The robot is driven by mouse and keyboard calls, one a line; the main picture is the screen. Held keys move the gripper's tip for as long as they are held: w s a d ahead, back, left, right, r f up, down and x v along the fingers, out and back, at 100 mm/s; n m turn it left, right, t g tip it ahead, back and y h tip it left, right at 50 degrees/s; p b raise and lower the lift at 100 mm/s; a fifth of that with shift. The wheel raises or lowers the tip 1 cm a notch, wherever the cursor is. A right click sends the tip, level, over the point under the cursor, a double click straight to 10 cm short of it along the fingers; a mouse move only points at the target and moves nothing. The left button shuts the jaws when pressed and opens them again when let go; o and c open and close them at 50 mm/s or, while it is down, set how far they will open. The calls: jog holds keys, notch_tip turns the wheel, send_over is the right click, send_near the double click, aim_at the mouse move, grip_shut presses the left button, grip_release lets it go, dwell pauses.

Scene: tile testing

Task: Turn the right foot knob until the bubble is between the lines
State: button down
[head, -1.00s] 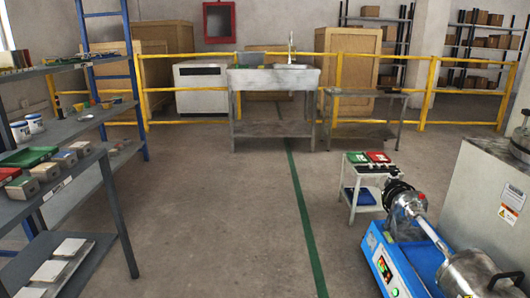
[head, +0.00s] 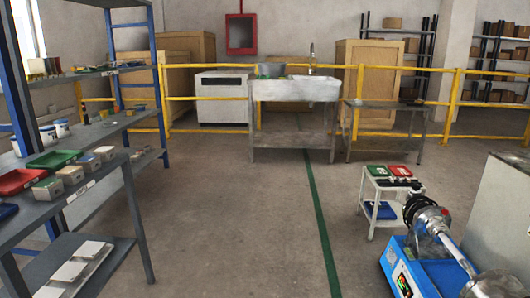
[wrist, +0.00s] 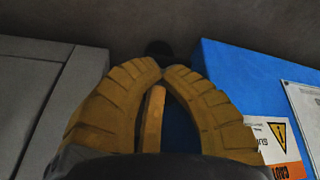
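My gripper (wrist: 164,70) shows in the wrist view with ridged yellow fingers. Its fingertips come together, with nothing seen gripped between them. A small dark round thing (wrist: 158,48) lies just beyond the tips, in the gap between a blue casing (wrist: 235,75) on the right and a grey body on the left. I cannot tell whether it is a foot knob or whether the tips touch it. In the head view a blue-based machine (head: 400,270) with a metal drum stands at lower right. No bubble or level lines can be made out in either view.
A grey flat-topped body (wrist: 50,90) borders the gripper's left. A white cart (head: 374,188) with green and red trays stands behind the machine. Grey shelving (head: 140,235) stands at left, a sink bench (head: 293,90) and yellow railing (head: 215,66) at the back. The middle floor is clear.

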jog(key=shift+s+d+f+b, duration=0.1)
jog(key=shift+s+b, duration=0.25)
jog(key=shift+b, duration=0.8)
jog(key=shift+s+d, duration=0.15)
dwell(0.5)
jog(key=shift+s+a+p, duration=0.2)
jog(key=shift+a+p, duration=0.15)
jog(key=d+p+v, duration=0.1)
jog(key=p+v, duration=0.3)
jog(key=v, duration=0.2)
jog(key=shift+w, duration=0.3)
